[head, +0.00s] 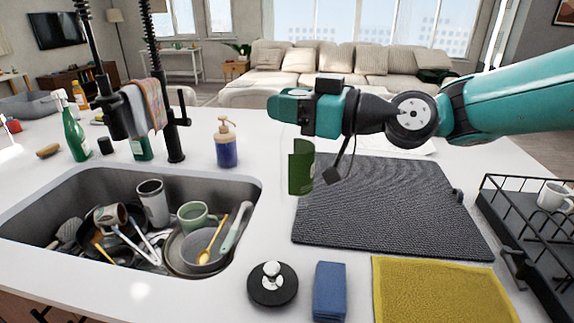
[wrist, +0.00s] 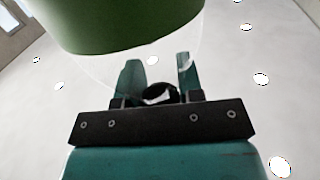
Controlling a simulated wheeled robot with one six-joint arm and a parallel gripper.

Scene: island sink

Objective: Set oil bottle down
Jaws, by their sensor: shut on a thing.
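The oil bottle is clear with a dark green label (head: 301,167). It hangs upright below my gripper (head: 284,106), over or on the white counter by the dark mat's back left corner. I cannot tell if its base touches the counter. In the wrist view, the green label (wrist: 120,22) fills the upper left, and a dark round part sits between the fingers of my gripper (wrist: 157,75). My gripper is shut on the bottle; the exact contact is partly hidden.
The sink (head: 135,262) at left holds several dishes. A blue soap dispenser (head: 226,150) stands behind it. The dark mat (head: 390,205) is bare. A yellow cloth (head: 440,292), blue sponge (head: 329,291) and black round item (head: 272,288) lie in front. A dish rack (head: 530,235) is at right.

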